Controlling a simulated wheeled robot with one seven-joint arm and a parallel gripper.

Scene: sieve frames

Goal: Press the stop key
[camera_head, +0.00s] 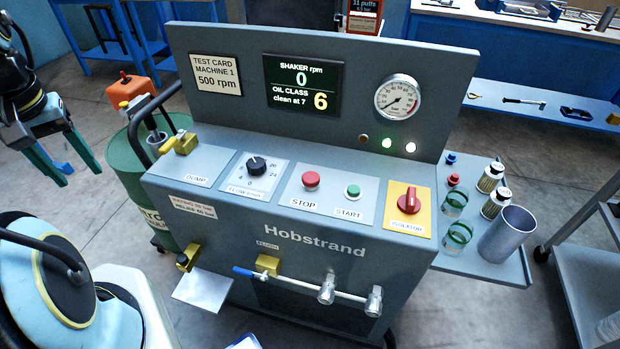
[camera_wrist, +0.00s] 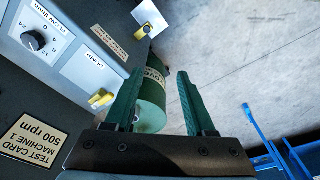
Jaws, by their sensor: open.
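The display (camera_head: 302,86) reads SHAKER rpm 0 and OIL CLASS 6, clean at 7. My gripper (camera_head: 62,160) is at the far left in the head view, well away from the stop key. In the wrist view my gripper (camera_wrist: 157,90) is open and empty, its green fingers apart. The stop key is not in the wrist view.
The panel also has a yellow dump lever (camera_head: 181,143), a black flow dial (camera_head: 257,165) and a red isolator knob (camera_head: 409,200). A green drum (camera_head: 127,165) stands left of the machine. A side shelf (camera_head: 475,262) holds jars and a metal cup (camera_head: 508,233).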

